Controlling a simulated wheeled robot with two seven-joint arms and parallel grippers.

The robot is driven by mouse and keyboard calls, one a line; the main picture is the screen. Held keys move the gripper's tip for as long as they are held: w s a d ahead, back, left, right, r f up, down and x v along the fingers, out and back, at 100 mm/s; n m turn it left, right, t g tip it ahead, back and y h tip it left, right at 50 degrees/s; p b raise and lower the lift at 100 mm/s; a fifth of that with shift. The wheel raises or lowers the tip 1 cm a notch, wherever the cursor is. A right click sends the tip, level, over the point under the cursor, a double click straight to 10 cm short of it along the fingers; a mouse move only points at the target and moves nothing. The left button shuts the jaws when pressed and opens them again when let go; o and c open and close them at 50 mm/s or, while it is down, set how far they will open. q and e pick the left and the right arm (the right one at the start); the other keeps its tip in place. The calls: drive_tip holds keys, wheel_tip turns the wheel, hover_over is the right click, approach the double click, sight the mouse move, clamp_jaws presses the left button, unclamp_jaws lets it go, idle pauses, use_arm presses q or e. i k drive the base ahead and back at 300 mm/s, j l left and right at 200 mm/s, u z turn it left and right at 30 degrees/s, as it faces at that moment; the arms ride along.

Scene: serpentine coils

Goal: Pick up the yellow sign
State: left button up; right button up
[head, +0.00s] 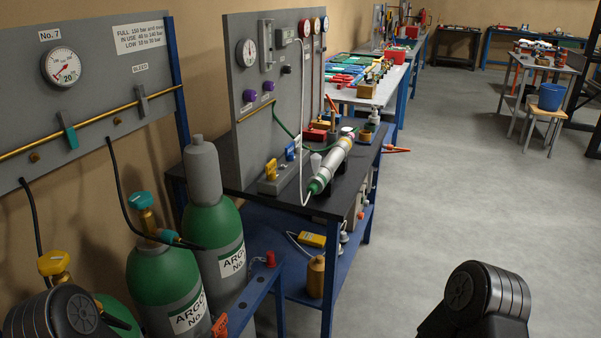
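I cannot make out a clear yellow sign in the head view. A small flat yellow object (312,239) lies on the blue lower shelf of the near bench, with a pale cable beside it; I cannot tell whether it is a sign. Other yellow things are a valve-like part (271,169) on the bench top and a yellow knob (54,263) on a cylinder at the lower left. Only dark rounded links of my two arms show at the bottom left and bottom right. Both grippers are out of view.
Green and grey argon cylinders (217,240) stand at the left, before a grey gauge panel (95,85). The dark bench (345,185) holds a tube assembly. A blue bucket (551,97) sits on a stool at the right. The grey floor (440,200) is clear.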

sight(270, 172)
drive_tip(key=i+l, duration=0.55)
drive_tip(key=l, duration=0.3)
drive_tip(key=i+l, duration=0.55)
drive_tip(key=l, duration=0.3)
